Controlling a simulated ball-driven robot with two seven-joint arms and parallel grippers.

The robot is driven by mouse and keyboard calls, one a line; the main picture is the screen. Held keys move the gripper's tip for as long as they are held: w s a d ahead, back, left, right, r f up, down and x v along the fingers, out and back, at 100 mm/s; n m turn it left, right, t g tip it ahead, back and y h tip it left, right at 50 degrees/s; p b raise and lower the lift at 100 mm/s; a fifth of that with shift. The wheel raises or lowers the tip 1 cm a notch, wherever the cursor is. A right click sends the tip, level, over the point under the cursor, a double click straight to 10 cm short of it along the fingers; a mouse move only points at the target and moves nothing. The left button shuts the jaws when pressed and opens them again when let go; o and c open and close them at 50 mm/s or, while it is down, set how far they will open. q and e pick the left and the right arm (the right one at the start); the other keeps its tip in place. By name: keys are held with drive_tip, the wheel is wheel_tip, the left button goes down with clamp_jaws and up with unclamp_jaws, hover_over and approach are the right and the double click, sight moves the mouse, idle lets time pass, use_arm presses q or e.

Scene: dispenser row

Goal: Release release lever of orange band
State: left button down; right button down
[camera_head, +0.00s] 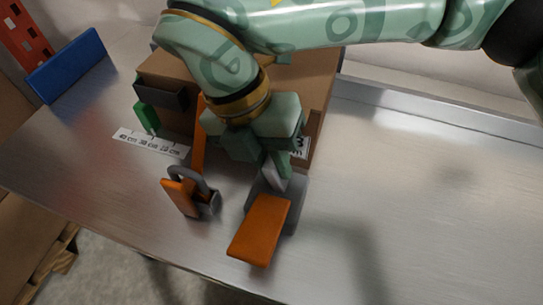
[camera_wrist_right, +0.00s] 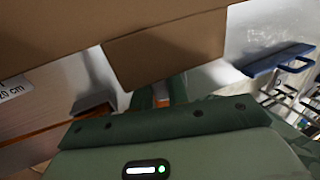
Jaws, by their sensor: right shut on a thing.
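An orange band (camera_head: 199,135) runs down the front of a cardboard box (camera_head: 318,75) on a metal table. In front of the band stands a small orange lever (camera_head: 178,197) with a dark grey loop. To its right a larger orange paddle lever (camera_head: 260,230) slopes down toward the front from a grey base. My right gripper (camera_head: 280,165) points down at this lever's upper grey end and is shut on it; the contact is partly hidden. In the right wrist view my fingers (camera_wrist_right: 160,95) have a bit of orange between them. My left gripper is not in view.
A white scale strip (camera_head: 152,142) lies by the box, with a green piece (camera_head: 146,118) beside it. A blue panel (camera_head: 68,66) stands at the far left. The table (camera_head: 430,200) is clear on the right; its front edge is close to the levers.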

drive_tip(key=shift+s+d+r+t+y+p, duration=0.15)
drive_tip(key=shift+d+r+t+y+p, duration=0.15)
drive_tip(key=shift+y+p, duration=0.4)
drive_tip(key=shift+s+d+f+t+y+p, duration=0.15)
drive_tip(key=shift+d+t+y+p, duration=0.25)
drive_tip(key=shift+y, duration=0.7)
drive_tip(key=shift+d+f+y, duration=0.15)
drive_tip(key=shift+d+y, duration=0.25)
drive_tip(key=shift+y, duration=0.6)
drive_tip(key=shift+s+d+t+y+b, duration=0.15)
drive_tip(key=shift+d+t+y+b, duration=0.1)
drive_tip(key=shift+t+y+b, duration=0.3)
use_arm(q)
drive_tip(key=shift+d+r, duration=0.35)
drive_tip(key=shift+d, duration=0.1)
use_arm(e)
drive_tip(key=shift+y, duration=0.25)
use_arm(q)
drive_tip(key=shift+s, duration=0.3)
use_arm(e)
drive_tip(key=c, duration=1.4)
unclamp_jaws()
drive_tip(key=shift+o, duration=0.2)
